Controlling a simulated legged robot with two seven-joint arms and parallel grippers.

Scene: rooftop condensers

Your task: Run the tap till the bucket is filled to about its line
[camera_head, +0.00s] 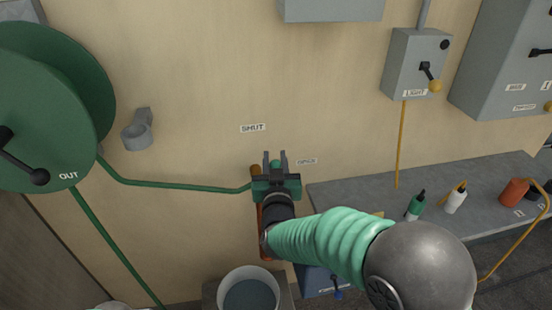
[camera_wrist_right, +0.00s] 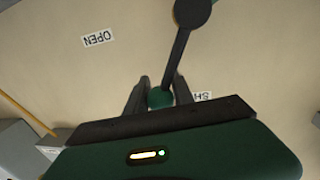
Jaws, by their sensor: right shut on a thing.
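My right gripper (camera_head: 276,165) is up against the wall at the tap, beside an orange-brown pipe (camera_head: 257,212). The right wrist view shows its fingers (camera_wrist_right: 158,95) shut on the green knob (camera_wrist_right: 160,99) of the black tap lever (camera_wrist_right: 178,55). The knob sits between the OPEN label (camera_wrist_right: 97,38) and the partly hidden SHUT label (camera_wrist_right: 204,97). The bucket (camera_head: 223,283) stands low, below the gripper, cut off by the bottom edge. A blue-grey surface shows inside it; I see no fill line and cannot tell the level. My left gripper is out of view.
A green hose reel (camera_head: 40,110) is at the left, with a hose (camera_head: 180,185) running to the tap area. A grey bench (camera_head: 480,195) at the right carries several bottles. A light switch box (camera_head: 415,65) hangs above it.

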